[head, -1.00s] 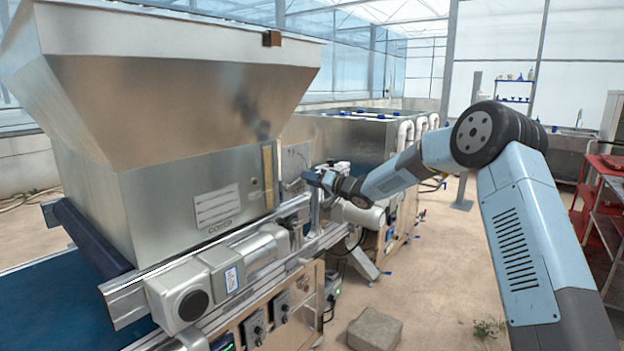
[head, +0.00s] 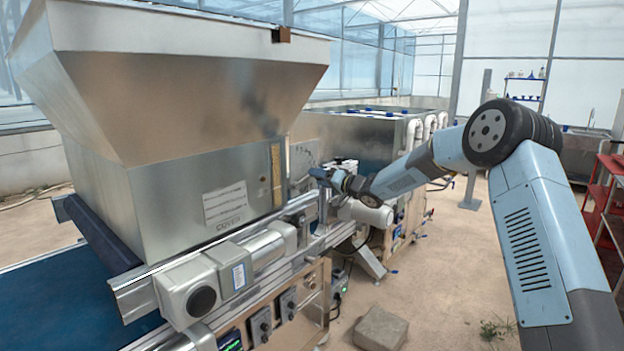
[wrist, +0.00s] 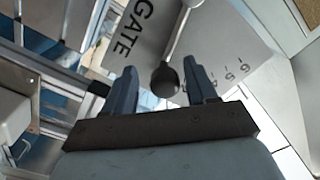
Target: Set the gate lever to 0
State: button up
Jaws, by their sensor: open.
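The gate lever shows in the wrist view as a thin rod with a dark ball knob (wrist: 165,80). The knob appears between my gripper's two fingers (wrist: 163,88), which are apart; I cannot tell whether either touches it. The rod runs up and right from the knob across a grey scale plate (wrist: 213,48). The plate bears the word GATE and a row of numbers, partly cut off; which number the lever marks cannot be read. In the head view my gripper (head: 318,174) is beside the machine, near the plate, and the lever is too small to make out.
A large metal hopper (head: 200,110) stands left of my gripper. A rail with a motor housing (head: 188,288) runs below it, above a blue belt (head: 50,295). A stone block (head: 381,328) lies on the floor. A red cart (head: 604,205) stands at the right.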

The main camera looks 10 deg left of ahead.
jog(key=v, duration=1.3)
jog(key=shift+d, duration=0.3)
jog(key=shift+f, duration=0.1)
jog(key=s+d+r+m+t+h, duration=0.1)
jog(key=s+d+r+h, duration=0.4)
jog(key=d, duration=0.3)
jog(key=s+d+r+m+t+h, duration=0.1)
jog(key=s+d+r+h, duration=0.2)
jog(key=s+d+h, duration=0.3)
jog(key=s+d+r+m+t+h, duration=0.1)
jog(key=s+d+r+h, duration=0.3)
jog(key=s+d, duration=0.4)
jog(key=s+d+f+g, duration=0.1)
jog(key=s+d+g, duration=0.1)
jog(key=s, duration=0.8)
jog(key=s+d+f+g, duration=0.1)
jog(key=s+d+f, duration=0.1)
jog(key=s, duration=0.8)
jog(key=s+d+f+g+h, duration=0.1)
jog(key=s+d, duration=0.3)
jog(key=s, duration=0.6)
jog(key=shift+s+f+m+g, duration=0.35)
jog(key=shift+f+g, duration=0.2)
jog(key=shift+g, duration=0.25)
